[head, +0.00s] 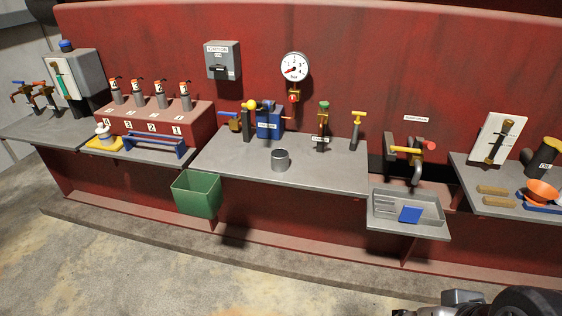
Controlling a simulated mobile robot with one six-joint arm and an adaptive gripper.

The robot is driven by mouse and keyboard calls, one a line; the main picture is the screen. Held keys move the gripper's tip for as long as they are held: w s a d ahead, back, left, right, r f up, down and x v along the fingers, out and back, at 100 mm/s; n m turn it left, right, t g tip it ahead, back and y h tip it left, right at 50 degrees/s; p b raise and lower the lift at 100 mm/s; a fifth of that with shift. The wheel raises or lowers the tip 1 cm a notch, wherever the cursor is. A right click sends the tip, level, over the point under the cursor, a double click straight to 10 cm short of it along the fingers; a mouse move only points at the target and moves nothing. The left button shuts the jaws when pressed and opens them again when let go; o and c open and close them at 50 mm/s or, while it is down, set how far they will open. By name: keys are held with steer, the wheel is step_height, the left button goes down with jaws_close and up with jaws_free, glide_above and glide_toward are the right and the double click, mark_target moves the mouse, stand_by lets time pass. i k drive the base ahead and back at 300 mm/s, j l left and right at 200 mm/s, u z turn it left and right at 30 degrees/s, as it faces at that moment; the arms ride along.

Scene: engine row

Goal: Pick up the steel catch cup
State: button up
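The steel catch cup (280,161) is a small grey metal cylinder. It stands upright on the middle grey bench (225,157), near the centre of the picture. Nothing touches it and its whole near side shows. Its inside is hard to make out at this size. My gripper is not in view; only dark and metallic parts of my own body show at the bottom right edge, well away from the cup.
Behind the cup stand a blue pump-like unit (268,121), a green-topped lever (323,126) and a yellow-handled lever (356,130). A green bin (196,193) hangs at the bench's front left. A sink tray (428,227) juts out at right. The bench around the cup is clear.

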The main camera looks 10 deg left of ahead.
mark_target(279, 157)
steer(key=i+u, duration=0.6)
steer(key=u, duration=0.25)
steer(key=i+u, duration=0.4)
steer(key=i+l+u, duration=0.1)
steer(key=l+u, duration=0.15)
steer(key=u, duration=0.2)
steer(key=i+l, duration=0.8)
steer(key=l+u, duration=0.05)
steer(key=l, duration=0.05)
